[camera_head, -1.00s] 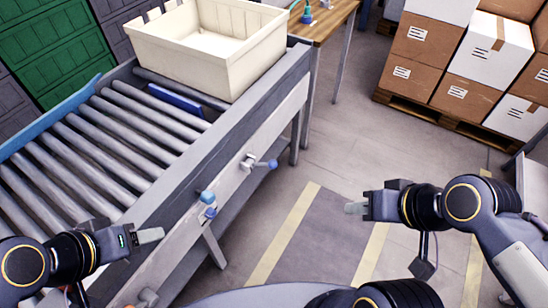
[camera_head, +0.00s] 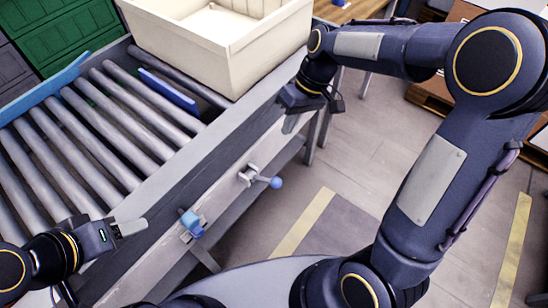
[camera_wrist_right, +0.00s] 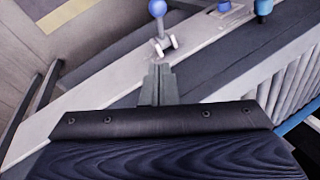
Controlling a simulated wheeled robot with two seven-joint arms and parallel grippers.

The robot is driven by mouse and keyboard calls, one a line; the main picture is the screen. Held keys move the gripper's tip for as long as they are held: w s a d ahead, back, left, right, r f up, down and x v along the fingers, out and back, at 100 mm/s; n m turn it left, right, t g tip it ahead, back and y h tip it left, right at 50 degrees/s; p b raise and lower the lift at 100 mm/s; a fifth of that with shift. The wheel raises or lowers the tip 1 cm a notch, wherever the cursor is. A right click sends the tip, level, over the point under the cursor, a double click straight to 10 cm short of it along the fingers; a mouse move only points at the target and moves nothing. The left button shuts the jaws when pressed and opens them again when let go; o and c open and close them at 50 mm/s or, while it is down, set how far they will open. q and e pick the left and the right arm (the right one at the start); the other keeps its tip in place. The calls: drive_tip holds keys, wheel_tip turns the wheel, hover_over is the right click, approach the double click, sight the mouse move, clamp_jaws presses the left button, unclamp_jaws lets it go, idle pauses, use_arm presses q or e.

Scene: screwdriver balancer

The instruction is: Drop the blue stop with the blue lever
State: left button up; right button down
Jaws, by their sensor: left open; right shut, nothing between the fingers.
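The blue stop (camera_head: 168,90) is a blue bar standing up between the rollers, just in front of the cream tote (camera_head: 235,60). The blue lever (camera_head: 262,179) sticks out from the conveyor's side rail, its blue ball to the right of its grey pivot; it also shows in the right wrist view (camera_wrist_right: 158,22). My right gripper (camera_head: 291,123) is shut and empty by the side rail, above and right of the lever. In the right wrist view its fingertips (camera_wrist_right: 160,70) point toward the lever pivot, apart from it. My left gripper (camera_head: 132,227) is open beside the rail at lower left.
Another blue fitting (camera_head: 192,222) sits on the side rail left of the lever. A blue guide (camera_head: 45,90) runs along the far side of the rollers (camera_head: 125,120). Boxes stand on a pallet at the right, partly hidden by my right arm.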

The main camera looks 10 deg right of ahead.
idle(0.3)
drive_tip(key=s+d+b+x, duration=0.1)
drive_tip(key=s+x, duration=0.1)
drive_tip(key=x, duration=1.1)
drive_tip(key=shift+s+b, duration=0.3)
drive_tip(key=shift+s, duration=0.05)
